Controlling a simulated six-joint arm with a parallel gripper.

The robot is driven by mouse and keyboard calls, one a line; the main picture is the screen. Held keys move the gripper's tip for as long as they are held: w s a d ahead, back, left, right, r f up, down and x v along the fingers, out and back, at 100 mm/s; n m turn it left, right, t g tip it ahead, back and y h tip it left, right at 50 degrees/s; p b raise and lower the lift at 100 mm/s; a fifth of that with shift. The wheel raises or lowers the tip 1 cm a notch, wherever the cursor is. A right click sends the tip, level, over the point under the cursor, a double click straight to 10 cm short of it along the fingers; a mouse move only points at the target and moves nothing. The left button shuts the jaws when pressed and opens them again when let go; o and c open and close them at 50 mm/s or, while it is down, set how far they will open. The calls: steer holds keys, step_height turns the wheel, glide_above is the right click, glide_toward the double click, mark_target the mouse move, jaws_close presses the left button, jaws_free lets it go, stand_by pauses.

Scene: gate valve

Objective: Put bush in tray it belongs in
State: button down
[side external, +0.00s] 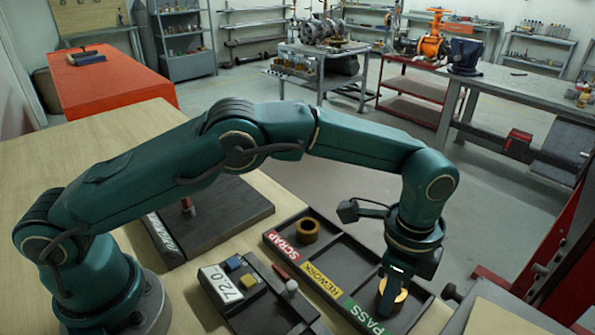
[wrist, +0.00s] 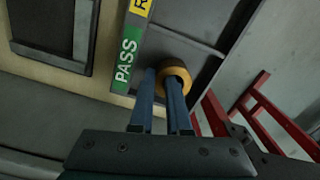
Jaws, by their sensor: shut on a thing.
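A golden ring-shaped bush (side external: 401,296) is between the fingers of my gripper (side external: 391,289) at the PASS end of the dark tray (side external: 345,253). In the wrist view the bush (wrist: 176,72) sits at the fingertips of my gripper (wrist: 163,82), beside the green PASS label (wrist: 125,62). My gripper is shut on it and points down. I cannot tell if the bush touches the compartment floor. The tray's front edge carries SCRAP, REWORK and PASS labels. A second golden bush (side external: 307,230) lies in the SCRAP compartment.
A gauge box (side external: 228,284) reading 72.0, with coloured buttons, stands left of the tray. A dark board (side external: 226,212) with a small red-tipped post lies behind it. Red metal framework (side external: 555,250) stands to the right. The REWORK compartment looks empty.

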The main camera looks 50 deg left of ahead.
steer(key=shift+f, duration=0.15)
steer(key=c, duration=0.9)
jaws_free()
